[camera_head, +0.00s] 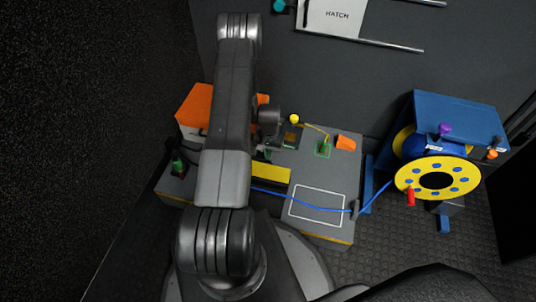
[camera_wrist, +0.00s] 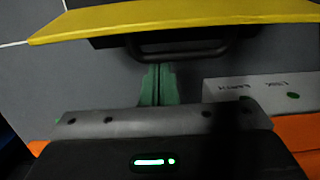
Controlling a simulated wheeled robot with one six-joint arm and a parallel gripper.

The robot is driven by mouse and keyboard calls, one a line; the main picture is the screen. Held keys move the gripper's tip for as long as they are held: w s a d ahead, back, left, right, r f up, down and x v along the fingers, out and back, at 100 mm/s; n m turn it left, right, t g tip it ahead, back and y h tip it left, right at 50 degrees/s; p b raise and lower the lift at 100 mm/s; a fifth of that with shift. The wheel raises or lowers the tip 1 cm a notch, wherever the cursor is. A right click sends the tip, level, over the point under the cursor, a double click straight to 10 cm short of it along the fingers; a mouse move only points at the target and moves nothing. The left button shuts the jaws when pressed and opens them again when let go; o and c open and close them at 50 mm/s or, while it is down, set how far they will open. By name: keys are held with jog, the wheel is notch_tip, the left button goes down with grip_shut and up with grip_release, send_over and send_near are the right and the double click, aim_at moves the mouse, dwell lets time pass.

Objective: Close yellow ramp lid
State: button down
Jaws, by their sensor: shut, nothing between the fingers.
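The yellow ramp lid (camera_head: 271,173) shows on the grey bench top in the head view, partly hidden by my arm. In the wrist view the yellow lid (camera_wrist: 180,17) spans the top as a broad slanted panel, with a dark handle-like bar (camera_wrist: 180,50) below its edge. Its exact tilt is hard to tell. My gripper (camera_wrist: 158,72) shows green fingers together, with nothing between them. The fingertips are close to the dark bar in the picture; I cannot tell whether they touch it. In the head view my arm largely hides the gripper.
An orange box (camera_head: 194,106) stands left of my arm. A blue cable (camera_head: 305,207) crosses the bench (camera_head: 337,180) past a white outlined square to a yellow reel (camera_head: 460,168). A yellow knob (camera_head: 294,119) and an orange block (camera_head: 345,142) are at the back.

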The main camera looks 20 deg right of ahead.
jog(key=shift+s+a+r+t+h, duration=0.2)
jog(key=shift+s+r+t+h, duration=0.05)
jog(key=shift+r+t+h, duration=0.05)
